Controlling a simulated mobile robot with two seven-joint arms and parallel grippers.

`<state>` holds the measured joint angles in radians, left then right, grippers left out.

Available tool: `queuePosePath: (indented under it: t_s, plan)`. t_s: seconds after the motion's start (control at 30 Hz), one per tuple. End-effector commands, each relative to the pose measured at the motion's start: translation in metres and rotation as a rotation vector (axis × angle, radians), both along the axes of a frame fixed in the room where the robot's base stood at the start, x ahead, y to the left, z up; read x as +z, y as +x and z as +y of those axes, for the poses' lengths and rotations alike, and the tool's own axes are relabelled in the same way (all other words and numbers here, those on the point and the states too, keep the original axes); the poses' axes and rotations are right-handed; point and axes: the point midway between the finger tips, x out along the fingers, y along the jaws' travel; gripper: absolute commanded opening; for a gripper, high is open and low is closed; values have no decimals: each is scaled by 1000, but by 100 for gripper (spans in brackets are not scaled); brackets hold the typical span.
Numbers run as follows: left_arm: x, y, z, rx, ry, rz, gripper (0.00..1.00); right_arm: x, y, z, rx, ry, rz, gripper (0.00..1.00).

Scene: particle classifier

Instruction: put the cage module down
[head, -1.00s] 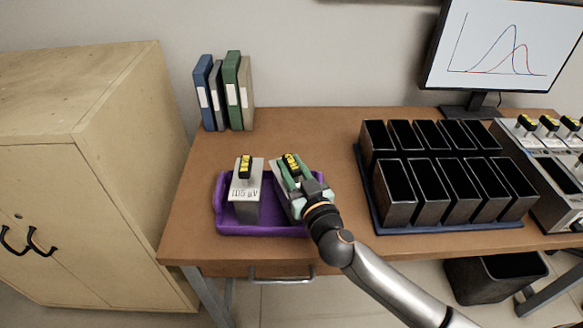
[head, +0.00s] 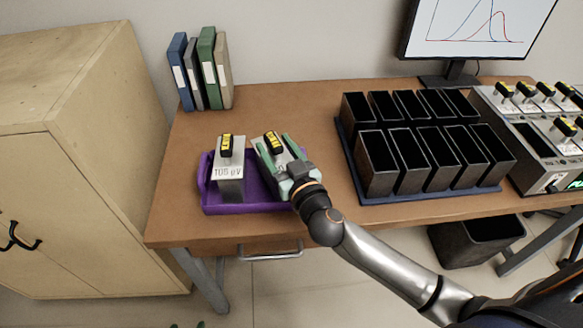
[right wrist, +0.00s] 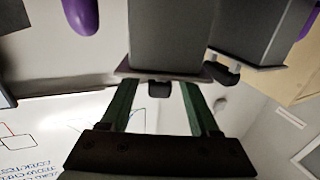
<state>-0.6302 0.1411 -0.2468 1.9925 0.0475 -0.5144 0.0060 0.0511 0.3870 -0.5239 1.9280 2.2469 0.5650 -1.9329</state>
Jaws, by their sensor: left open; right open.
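The cage module (head: 273,143), a grey block with a black and yellow handle, stands in the right half of the purple tray (head: 247,208). My right gripper (head: 279,157) is around its top, green fingers apart. In the right wrist view the module (right wrist: 170,35) shows large, with its small dark handle (right wrist: 160,89) between the open fingers (right wrist: 160,100). A similar module (head: 229,172) labelled 100 µV stands beside it on the left. My left gripper (head: 187,325) shows only two fingertips, apart and empty, at the bottom edge. The cage module's base is partly hidden.
A rack of black bins (head: 425,165) stands right of the tray, with bare wooden table (head: 322,190) between. Instruments (head: 540,150) with similar handles are at far right. Binders (head: 205,75) and a monitor (head: 480,30) stand at the back; a cabinet (head: 90,130) is left.

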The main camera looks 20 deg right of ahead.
Motion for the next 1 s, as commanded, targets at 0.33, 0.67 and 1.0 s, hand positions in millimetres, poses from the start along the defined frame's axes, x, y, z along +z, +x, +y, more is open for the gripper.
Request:
queuePosePath:
  t_s: [0.33,0.67,1.0]
  plan:
    - [4,-5,4,8,5,5,62,1,-74,-6,2,-1,3,62]
    - [4,-4,6,12,6,0,62,2,-103,-7,5,6,-8,62]
    - [4,-4,6,12,6,1,62,-2,-126,38,231,67,-108,62]
